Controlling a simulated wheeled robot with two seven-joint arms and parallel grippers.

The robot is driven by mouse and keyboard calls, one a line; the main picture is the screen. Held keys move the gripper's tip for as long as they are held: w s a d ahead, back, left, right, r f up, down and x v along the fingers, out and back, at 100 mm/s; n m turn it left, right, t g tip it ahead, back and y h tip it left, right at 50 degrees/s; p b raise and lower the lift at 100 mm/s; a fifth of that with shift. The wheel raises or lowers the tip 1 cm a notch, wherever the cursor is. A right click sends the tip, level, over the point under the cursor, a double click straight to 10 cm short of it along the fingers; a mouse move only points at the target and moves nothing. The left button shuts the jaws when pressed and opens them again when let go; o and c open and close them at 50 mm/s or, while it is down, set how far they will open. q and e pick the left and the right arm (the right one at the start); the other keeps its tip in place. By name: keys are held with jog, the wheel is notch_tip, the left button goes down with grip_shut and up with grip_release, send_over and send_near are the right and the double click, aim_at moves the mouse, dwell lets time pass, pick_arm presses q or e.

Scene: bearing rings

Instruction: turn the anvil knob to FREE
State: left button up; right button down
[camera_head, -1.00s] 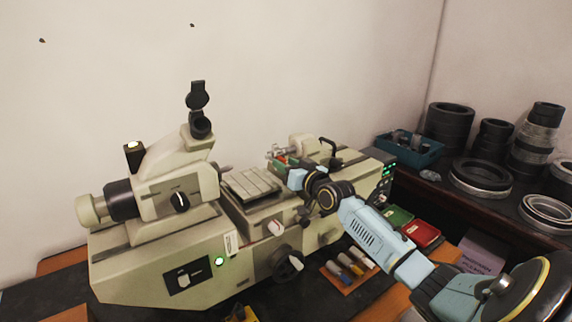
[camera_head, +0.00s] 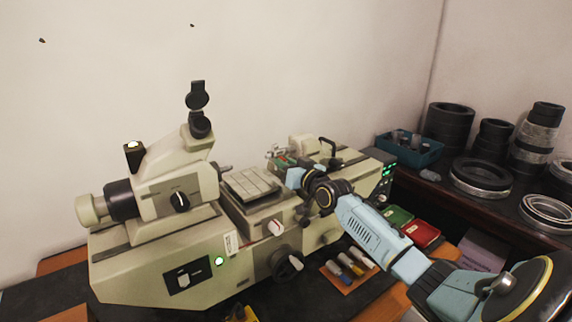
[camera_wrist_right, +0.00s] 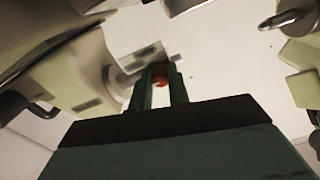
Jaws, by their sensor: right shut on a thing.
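The anvil knob, a small red knob (camera_wrist_right: 160,77), shows between my right gripper's dark green fingers (camera_wrist_right: 163,82) in the right wrist view. The fingers are shut on it, and they hide much of it. In the head view my right gripper (camera_head: 282,160) is at the rear right part of the beige measuring machine (camera_head: 140,272), beside the cream tailstock (camera_head: 304,145). The knob's marking and its FREE position cannot be read. My left gripper is not in view.
A teal bin (camera_head: 410,152) and dark bearing rings (camera_head: 480,178) stand on the shelf at right. Green (camera_head: 398,218) and red (camera_head: 423,234) trays lie near my right forearm. The machine's grooved stage (camera_head: 252,184) is left of the gripper.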

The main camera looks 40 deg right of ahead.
jog(key=n, duration=0.4)
jog(key=n+p, duration=0.1)
jog(key=n, duration=0.8)
jog(key=shift+n+p, duration=0.3)
jog(key=shift+p, duration=0.05)
jog(key=shift+n, duration=1.9)
jog(key=c, duration=1.3)
grip_release()
jog(key=shift+c, duration=0.2)
